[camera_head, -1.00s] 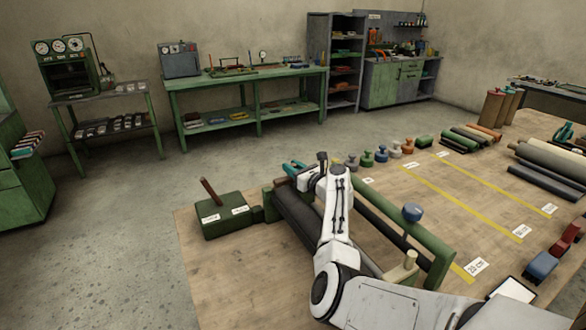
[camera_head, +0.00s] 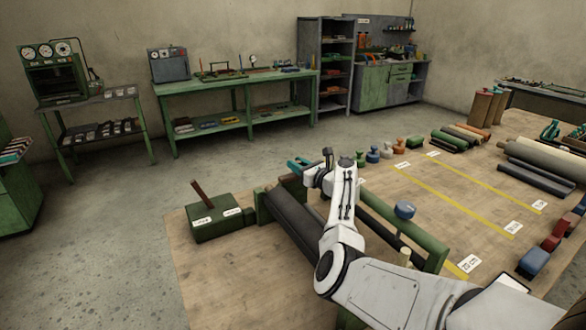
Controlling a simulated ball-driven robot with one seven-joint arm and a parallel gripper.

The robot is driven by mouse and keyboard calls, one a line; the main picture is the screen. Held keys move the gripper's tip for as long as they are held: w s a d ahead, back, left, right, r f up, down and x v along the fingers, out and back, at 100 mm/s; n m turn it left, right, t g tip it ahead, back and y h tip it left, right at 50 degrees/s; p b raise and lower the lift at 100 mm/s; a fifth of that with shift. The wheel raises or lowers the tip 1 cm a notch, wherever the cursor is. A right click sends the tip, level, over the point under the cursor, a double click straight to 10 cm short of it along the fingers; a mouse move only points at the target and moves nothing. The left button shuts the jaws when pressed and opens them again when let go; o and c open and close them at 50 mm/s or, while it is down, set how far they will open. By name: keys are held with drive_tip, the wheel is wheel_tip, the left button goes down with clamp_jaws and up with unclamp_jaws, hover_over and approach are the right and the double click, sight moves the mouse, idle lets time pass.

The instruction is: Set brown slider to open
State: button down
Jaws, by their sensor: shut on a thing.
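A brown stick (camera_head: 203,193), likely the brown slider, stands tilted to the left on a green box (camera_head: 210,230) at the table's left edge. Two white labels with unreadable text are on the box. My gripper (camera_head: 303,168) is right of the box, over the far end of a green roller frame (camera_head: 432,258), well apart from the brown stick. Teal parts show at its tip; I cannot tell whether they are fingers or a held piece. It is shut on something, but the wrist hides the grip.
A dark roll (camera_head: 290,215) lies in the frame, beside my arm. Several coloured knobs (camera_head: 373,153) stand behind. Yellow strips (camera_head: 455,200) cross the clear middle of the table. Grey rolls (camera_head: 540,160) lie at the right.

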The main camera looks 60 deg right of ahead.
drive_tip(key=shift+s+d, duration=0.15)
drive_tip(key=c, duration=1)
unclamp_jaws()
drive_tip(key=shift+d, duration=0.1)
drive_tip(key=shift+s+r, duration=0.1)
drive_tip(key=shift+s, duration=0.05)
drive_tip(key=shift+s+a+r+p, duration=0.1)
drive_tip(key=shift+s+a+p, duration=0.15)
drive_tip(key=shift+p, duration=0.4)
drive_tip(key=p+v, duration=0.8)
drive_tip(key=v, duration=0.2)
